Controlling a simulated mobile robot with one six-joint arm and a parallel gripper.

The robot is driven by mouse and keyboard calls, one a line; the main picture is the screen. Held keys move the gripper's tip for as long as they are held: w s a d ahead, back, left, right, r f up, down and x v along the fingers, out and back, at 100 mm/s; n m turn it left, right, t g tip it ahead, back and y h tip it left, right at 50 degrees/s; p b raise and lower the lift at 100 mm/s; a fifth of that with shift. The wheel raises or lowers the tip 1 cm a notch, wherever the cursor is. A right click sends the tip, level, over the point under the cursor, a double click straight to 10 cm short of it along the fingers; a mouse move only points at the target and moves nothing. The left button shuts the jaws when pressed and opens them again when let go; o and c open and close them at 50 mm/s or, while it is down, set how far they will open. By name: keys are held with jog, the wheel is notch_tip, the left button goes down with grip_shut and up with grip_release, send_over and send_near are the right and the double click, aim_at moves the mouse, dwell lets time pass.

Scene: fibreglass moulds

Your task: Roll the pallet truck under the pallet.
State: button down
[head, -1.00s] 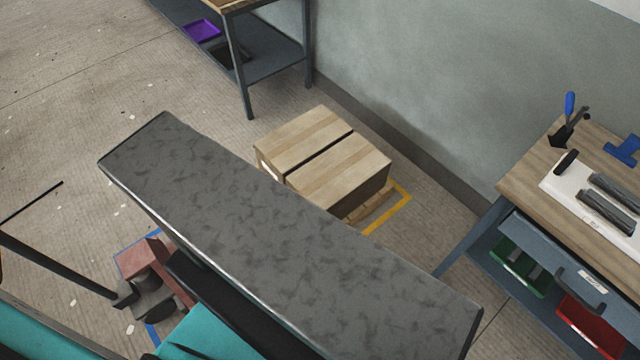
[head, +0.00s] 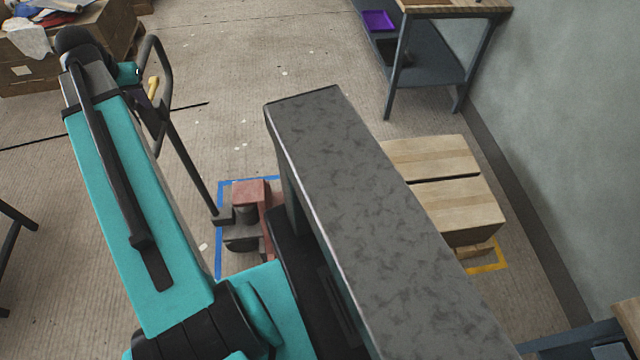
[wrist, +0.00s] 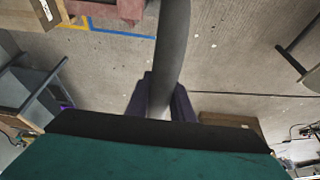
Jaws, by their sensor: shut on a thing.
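The pallet truck (head: 245,215) has a red body and a long dark handle (head: 190,165) with a loop grip at its top. It stands inside a blue floor outline; part of its body is hidden by my own column. In the wrist view my gripper (wrist: 162,88) is shut on the dark handle bar (wrist: 173,40). The truck's red body shows at the top of that view (wrist: 105,10). The wooden pallet (head: 477,250), loaded with two cartons (head: 440,180), stands right of the truck by a yellow outline. The truck's forks are hidden.
A grey wall (head: 560,130) runs behind the pallet. A workbench (head: 435,75) with a purple tray (head: 378,20) stands beyond it, and another bench (head: 625,318) is at the lower right. Cartons (head: 70,50) stand at the far left. Open floor lies around the truck's left side.

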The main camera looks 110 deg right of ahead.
jog(key=s+a+p, duration=0.1)
jog(key=s+a, duration=0.1)
jog(key=s, duration=0.7)
jog(key=shift+s+a, duration=0.25)
jog(key=shift+s, duration=0.1)
dwell(0.5)
jog(key=shift+w, duration=0.1)
dwell(0.6)
jog(key=s+a+p, duration=0.1)
jog(key=s+a, duration=0.2)
jog(key=s, duration=1.1)
jog(key=shift+s+a, duration=0.35)
jog(key=shift+s, duration=0.05)
dwell(0.9)
jog(key=shift+p, duration=0.3)
dwell(0.4)
